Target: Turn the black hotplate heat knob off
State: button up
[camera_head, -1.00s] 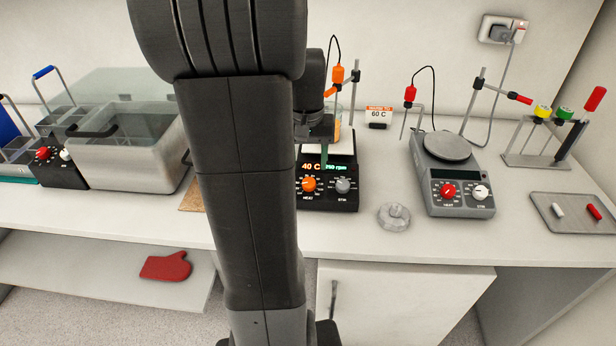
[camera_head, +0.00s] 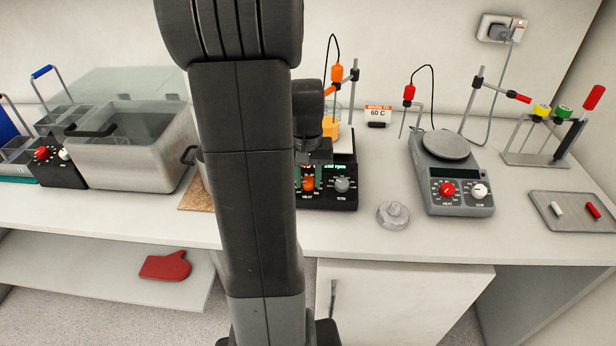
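The black hotplate (camera_head: 330,203) stands on the bench, partly hidden behind my arm. Its orange heat knob (camera_head: 308,184) is at the front left of the panel, with a grey stir knob (camera_head: 342,185) to its right. My gripper (camera_head: 309,178) points down at the heat knob, its fingers seeming to lie on either side of it. I cannot tell whether they touch the knob or how far apart they are. The gripper hides the temperature part of the display; part of the green rpm reading shows. A beaker of orange liquid (camera_head: 330,130) is at the hotplate's back.
A grey hotplate (camera_head: 460,208) with a red knob stands to the right. A clear glass lid (camera_head: 394,215) lies between the hotplates. A 60 C sign (camera_head: 378,114) stands behind. A steel bath (camera_head: 130,165) is at left.

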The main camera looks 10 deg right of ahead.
jog(key=shift+n, duration=0.3)
jog(key=shift+n+h+b, duration=0.3)
jog(key=shift+n+h, duration=0.6)
jog(key=shift+n, duration=1.6)
jog(key=o, duration=1)
jog(key=shift+r, duration=0.1)
jog(key=a+r, duration=0.1)
jog(key=r, duration=0.8)
jog(key=a+r, duration=0.1)
jog(key=r, duration=0.3)
jog(key=shift+a+r, duration=0.25)
jog(key=shift+a, duration=0.1)
jog(key=shift+f, duration=0.1)
